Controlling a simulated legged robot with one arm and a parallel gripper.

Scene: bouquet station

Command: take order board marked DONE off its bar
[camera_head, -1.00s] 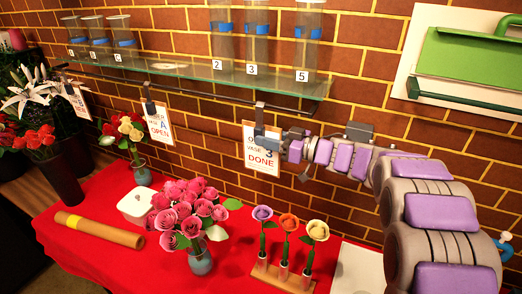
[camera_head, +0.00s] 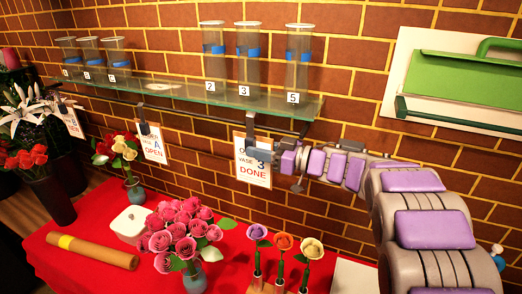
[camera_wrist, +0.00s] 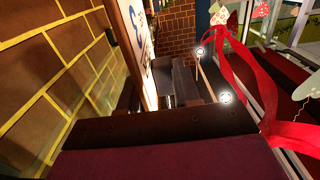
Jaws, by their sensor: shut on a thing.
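The order board marked DONE (camera_head: 252,173) is a white card with an orange border, a large 3 and red DONE lettering. In the head view it hangs upright under the glass shelf's front edge, with a dark hook (camera_head: 250,124) at its top. My gripper (camera_head: 273,154) reaches it from the right and is shut on it near its upper right side; the fingertips are partly hidden. Whether the hook is clear of the bar (camera_head: 203,115) cannot be told. In the wrist view the board (camera_wrist: 131,30) shows steeply edge-on, left of centre.
The glass shelf (camera_head: 180,92) above carries several numbered glass cylinders. Board A, marked OPEN (camera_head: 153,145), hangs to the left. Pink roses (camera_head: 182,235) and a stand with three flowers (camera_head: 284,250) are on the red table below. The brick wall is close behind.

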